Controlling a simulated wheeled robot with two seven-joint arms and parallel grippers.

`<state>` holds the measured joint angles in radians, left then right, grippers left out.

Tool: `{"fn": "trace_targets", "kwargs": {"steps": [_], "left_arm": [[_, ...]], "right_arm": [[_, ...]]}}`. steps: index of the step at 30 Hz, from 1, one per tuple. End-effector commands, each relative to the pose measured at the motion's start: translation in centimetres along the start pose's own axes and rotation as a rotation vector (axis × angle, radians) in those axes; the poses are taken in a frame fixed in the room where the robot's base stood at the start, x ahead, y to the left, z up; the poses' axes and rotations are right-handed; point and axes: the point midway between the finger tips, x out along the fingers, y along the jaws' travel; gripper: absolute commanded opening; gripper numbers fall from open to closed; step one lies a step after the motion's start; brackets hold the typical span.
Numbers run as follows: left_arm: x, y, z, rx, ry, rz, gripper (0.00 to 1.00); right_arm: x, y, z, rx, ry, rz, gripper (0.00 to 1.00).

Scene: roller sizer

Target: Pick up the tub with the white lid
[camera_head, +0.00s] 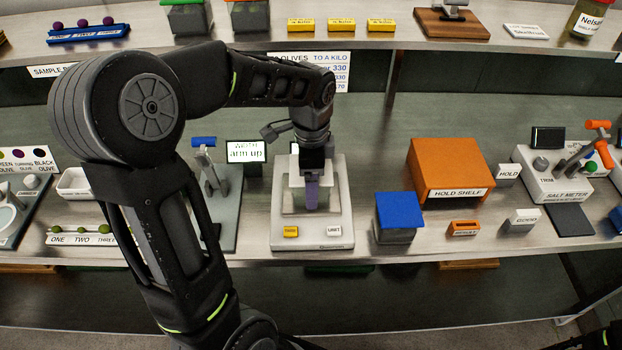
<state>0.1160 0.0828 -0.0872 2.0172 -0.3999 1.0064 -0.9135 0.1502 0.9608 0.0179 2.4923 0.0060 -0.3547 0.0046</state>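A tub with a pale, whitish lid and a grey-green body (291,203) appears to stand on the white weighing scale (341,230) in the middle of the counter. My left arm comes in from the left and reaches over it. My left gripper (312,195) points down at the tub, with a purplish finger in front of its body. The wrist and finger hide much of the lid and the tub's middle. I cannot tell whether the fingers touch the tub or how far apart they are. My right gripper is not in view.
A blue-lidded tub (399,212) stands right of the scale, near an orange hold shelf (450,165). A grey stand with a blue handle (204,142) is left of it. A salt meter (560,185) is far right. An upper shelf (350,38) runs behind my arm.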

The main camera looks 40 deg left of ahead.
Motion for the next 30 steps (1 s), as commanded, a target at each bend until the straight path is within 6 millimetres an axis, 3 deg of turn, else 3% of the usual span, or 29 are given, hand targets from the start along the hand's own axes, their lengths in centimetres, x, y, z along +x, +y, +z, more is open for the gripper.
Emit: {"fn": "trace_targets", "kwargs": {"steps": [6,17,30], "left_arm": [[0.0,0.0,0.0,0.0,0.0,0.0,0.43],[-0.7,0.0,0.0,0.0,0.001,-0.001,0.42],[-8.3,-0.1,0.0,-0.001,0.002,-0.004,0.42]], "right_arm": [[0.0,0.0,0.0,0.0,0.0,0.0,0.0],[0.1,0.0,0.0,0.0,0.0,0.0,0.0],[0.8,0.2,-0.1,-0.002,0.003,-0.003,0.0]]}}
